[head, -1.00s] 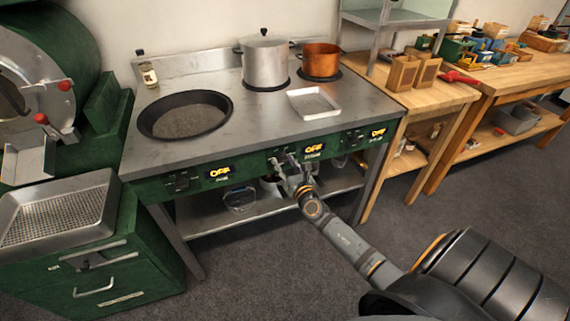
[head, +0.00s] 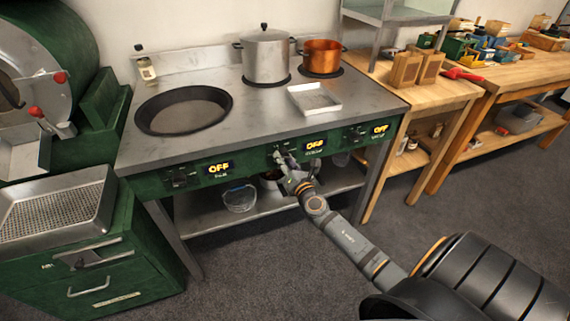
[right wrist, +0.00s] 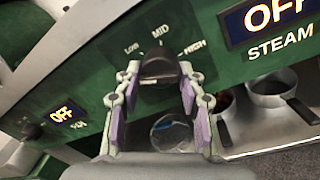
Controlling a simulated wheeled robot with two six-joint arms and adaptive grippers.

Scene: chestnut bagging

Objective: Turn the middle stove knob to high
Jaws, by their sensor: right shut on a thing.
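The middle stove knob is a dark knob (right wrist: 159,66) on the green front panel (right wrist: 225,75). It sits below the printed words LOW, MID and HIGH. The fingers of my right gripper (right wrist: 157,80) are shut on its two sides. Which word the knob points to I cannot tell. The display (right wrist: 268,18) beside it reads OFF, with STEAM below. In the head view my right gripper (head: 283,161) is at the panel just left of the middle display (head: 315,145), and it mostly hides the knob. My left gripper is not in view.
The stove top carries a dark round pan (head: 184,110), a steel pot (head: 266,57), a copper pot (head: 322,57) and a white tray (head: 315,99). Left and right displays also read OFF. A lower shelf (head: 215,215) holds vessels. A green cabinet (head: 130,265) stands at left.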

